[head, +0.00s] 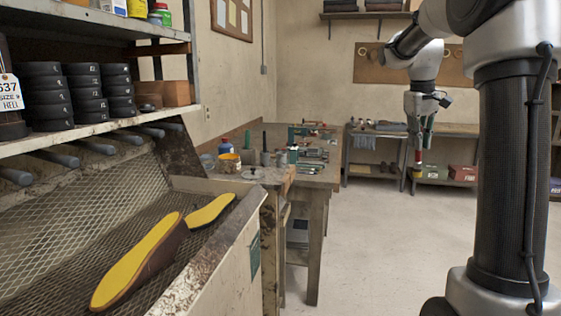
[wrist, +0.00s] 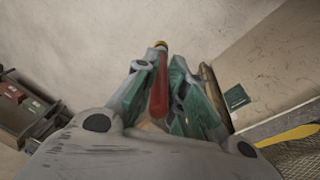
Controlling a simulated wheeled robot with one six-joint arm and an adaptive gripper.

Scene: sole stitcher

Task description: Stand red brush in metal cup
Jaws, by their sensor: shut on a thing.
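My gripper (head: 421,138) hangs pointing down at the right of the head view, out over the open floor beside the workbench. It is shut on the red brush (head: 419,157), which points downward below the fingers. In the wrist view the brush (wrist: 158,92) lies between the green finger pads, with its yellowish end beyond the fingertips. A small grey cup (head: 266,158), which looks like the metal cup, stands on the workbench (head: 328,175), well left of my gripper. It is too small to see inside, and a similar grey shape stands beside it.
A mesh-bottomed bin with yellow-topped soles (head: 140,262) is at front left. Shelves of black heels stand above it. The floor (head: 385,250) is clear.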

